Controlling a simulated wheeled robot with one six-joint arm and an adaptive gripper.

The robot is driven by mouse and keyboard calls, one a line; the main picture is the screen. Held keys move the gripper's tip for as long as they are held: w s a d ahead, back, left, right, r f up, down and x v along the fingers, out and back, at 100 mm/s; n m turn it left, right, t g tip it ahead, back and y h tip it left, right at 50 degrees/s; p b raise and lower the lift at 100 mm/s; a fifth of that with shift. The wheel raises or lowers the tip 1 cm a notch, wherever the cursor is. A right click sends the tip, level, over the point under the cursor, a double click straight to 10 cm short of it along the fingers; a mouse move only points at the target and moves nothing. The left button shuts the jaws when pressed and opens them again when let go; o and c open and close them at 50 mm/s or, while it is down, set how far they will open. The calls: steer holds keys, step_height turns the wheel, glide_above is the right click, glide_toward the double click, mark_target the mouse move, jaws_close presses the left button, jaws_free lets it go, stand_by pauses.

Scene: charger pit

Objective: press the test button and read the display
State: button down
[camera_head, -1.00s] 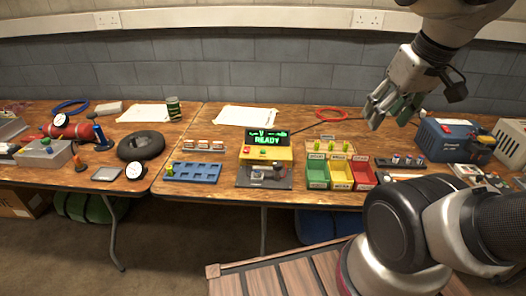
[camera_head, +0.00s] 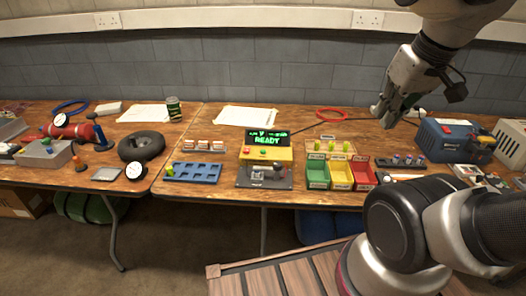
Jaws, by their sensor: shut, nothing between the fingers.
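The tester (camera_head: 266,155) stands on the bench near the middle, a yellow box with coloured buttons on its front. Its dark display (camera_head: 267,140) reads "READY" in green, with smaller green marks above that I cannot read. A red button (camera_head: 263,152) shows on the yellow front, with a green one beside it; labels are too small to read. A grey cradle plate (camera_head: 264,176) lies in front of the tester. My gripper (camera_head: 383,118) is shut and empty, above the bench to the right of the tester, clear of it and pointing down.
Green, yellow and red bins (camera_head: 340,175) stand right of the tester. A blue slotted tray (camera_head: 193,172) lies to its left. A blue charger box (camera_head: 446,141) stands at the right. A red cable ring (camera_head: 331,114) lies at the back.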

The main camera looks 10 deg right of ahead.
steer(key=shift+a, duration=0.1)
stand_by(0.6)
steer(key=m+t+y, duration=0.3)
steer(key=m+t, duration=0.2)
glide_above(263, 152)
steer(key=w+d, duration=0.1)
step_height(263, 152, down, 19)
steer(key=shift+w+d+r, duration=0.1)
steer(key=shift+w+r, duration=0.05)
steer(key=shift+f, duration=4.45)
